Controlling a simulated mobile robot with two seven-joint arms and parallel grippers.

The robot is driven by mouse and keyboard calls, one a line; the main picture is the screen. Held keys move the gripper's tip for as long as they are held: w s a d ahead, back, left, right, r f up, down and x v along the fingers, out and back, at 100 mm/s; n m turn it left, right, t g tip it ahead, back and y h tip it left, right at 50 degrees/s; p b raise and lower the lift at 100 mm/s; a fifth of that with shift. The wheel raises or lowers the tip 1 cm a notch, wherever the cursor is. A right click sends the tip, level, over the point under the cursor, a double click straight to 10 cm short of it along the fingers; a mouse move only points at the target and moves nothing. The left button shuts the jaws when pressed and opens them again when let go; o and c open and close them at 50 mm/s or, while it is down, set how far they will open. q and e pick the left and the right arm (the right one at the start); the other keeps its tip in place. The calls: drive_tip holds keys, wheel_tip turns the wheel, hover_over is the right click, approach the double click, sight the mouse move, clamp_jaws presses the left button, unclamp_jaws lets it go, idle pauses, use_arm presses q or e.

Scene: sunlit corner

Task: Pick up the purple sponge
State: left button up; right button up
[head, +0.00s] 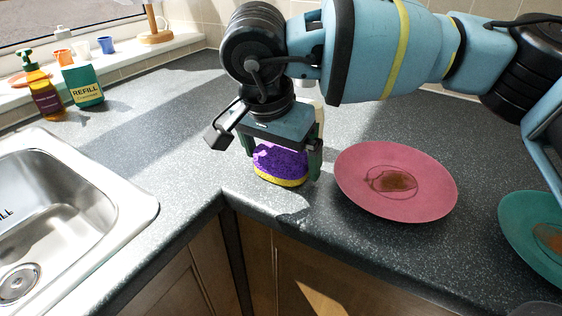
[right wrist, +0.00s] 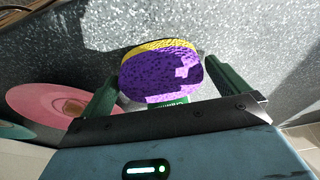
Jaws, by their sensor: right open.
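The purple sponge (head: 278,160) has a yellow layer along its lower edge. It is on the grey speckled counter near the inner corner, between the fingers of my right gripper (head: 281,167). The gripper hides its top in the head view. In the right wrist view the sponge (right wrist: 160,74) shows between the two green fingers of the right gripper (right wrist: 160,72), which are open on either side of it. The fingers are very near its sides; I cannot tell whether they touch it. My left gripper is out of view.
A pink plate (head: 432,178) with a brown stain lies close to the right of the gripper. A teal plate (head: 520,222) is farther right. A steel sink (head: 95,185) is at left, with a soap bottle (head: 42,95) and refill pack (head: 84,86) behind. The counter between is clear.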

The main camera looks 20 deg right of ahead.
drive_tip(key=shift+c, duration=0.3)
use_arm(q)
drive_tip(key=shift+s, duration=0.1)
use_arm(e)
drive_tip(key=c, duration=0.7)
drive_tip(key=shift+o, duration=0.2)
drive_tip(key=shift+r, duration=0.15)
